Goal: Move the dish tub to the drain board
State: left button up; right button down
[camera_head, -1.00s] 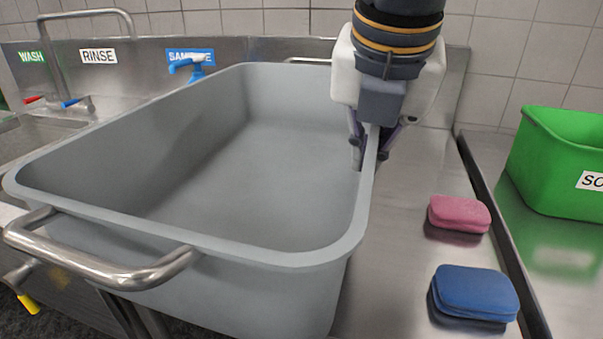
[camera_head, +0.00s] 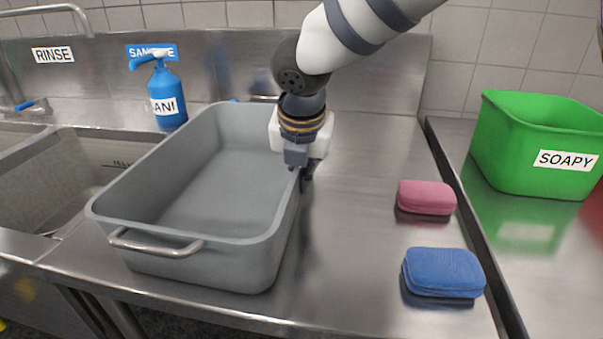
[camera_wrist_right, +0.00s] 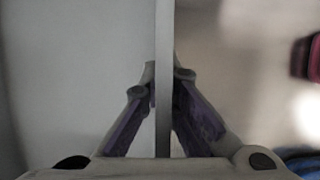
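The grey dish tub (camera_head: 265,250) rests on the steel counter beside the sinks, with its metal handle (camera_head: 155,246) facing the front. My right gripper (camera_head: 301,176) is at the tub's right wall. In the right wrist view the tub's rim (camera_wrist_right: 164,60) runs between the two fingers (camera_wrist_right: 162,95), which are closed in on it from both sides. The tub is empty as far as I see. The steel drain board (camera_head: 350,230) is the flat counter under and to the right of the tub. My left gripper is not in view.
A pink sponge (camera_head: 426,197) and a blue sponge (camera_head: 443,272) lie on the counter to the right. A green tub marked SOAPY (camera_head: 530,145) stands beyond a raised edge. A blue SANI bottle (camera_head: 166,95) and sink basins (camera_head: 70,175) are at left.

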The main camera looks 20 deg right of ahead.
jog(key=shift+r, duration=0.1)
jog(key=c, duration=2.2)
grip_release()
jog(key=o, duration=0.4)
jog(key=shift+s, duration=0.1)
jog(key=v, duration=1.2)
